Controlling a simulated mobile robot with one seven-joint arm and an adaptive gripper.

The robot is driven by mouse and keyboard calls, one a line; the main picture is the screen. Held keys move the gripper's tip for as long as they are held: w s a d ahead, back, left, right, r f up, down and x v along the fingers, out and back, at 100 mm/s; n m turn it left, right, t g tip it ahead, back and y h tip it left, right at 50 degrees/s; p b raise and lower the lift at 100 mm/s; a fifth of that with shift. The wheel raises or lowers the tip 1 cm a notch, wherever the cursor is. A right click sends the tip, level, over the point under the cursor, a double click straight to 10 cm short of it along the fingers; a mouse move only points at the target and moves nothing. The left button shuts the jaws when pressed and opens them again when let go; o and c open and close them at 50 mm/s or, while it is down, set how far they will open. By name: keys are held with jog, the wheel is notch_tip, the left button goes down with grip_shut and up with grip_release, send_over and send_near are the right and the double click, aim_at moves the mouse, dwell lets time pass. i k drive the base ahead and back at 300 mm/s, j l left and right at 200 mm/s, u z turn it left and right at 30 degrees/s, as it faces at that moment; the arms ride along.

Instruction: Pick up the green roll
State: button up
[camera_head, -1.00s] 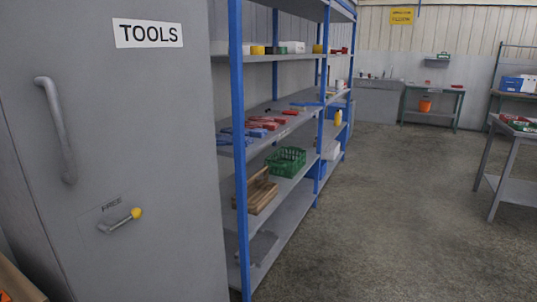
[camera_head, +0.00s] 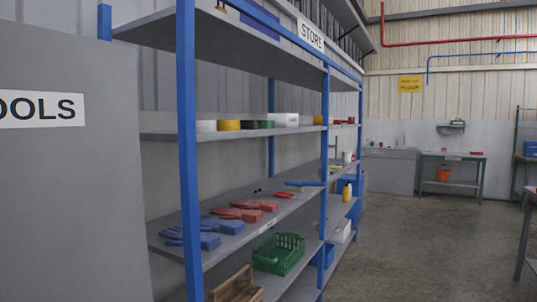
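A row of rolls stands on the upper shelf of the blue-posted rack. From left to right I see a white roll (camera_head: 206,126), a yellow roll (camera_head: 229,125), a dark roll (camera_head: 250,124), a small green roll (camera_head: 267,124) and white items (camera_head: 286,120). The green roll sits between the dark roll and the white items, and only a small part of it shows. My gripper is not in view.
A grey cabinet (camera_head: 70,190) stands close at the left. The rack's front post (camera_head: 188,160) is near. A lower shelf holds blue gloves (camera_head: 195,236) and red gloves (camera_head: 245,210); below are a green crate (camera_head: 279,253) and a wooden box (camera_head: 236,288). The floor (camera_head: 420,250) at right is clear.

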aim_at(266, 123)
jog(key=i+l+u, duration=0.1)
jog(key=i+l, duration=0.85)
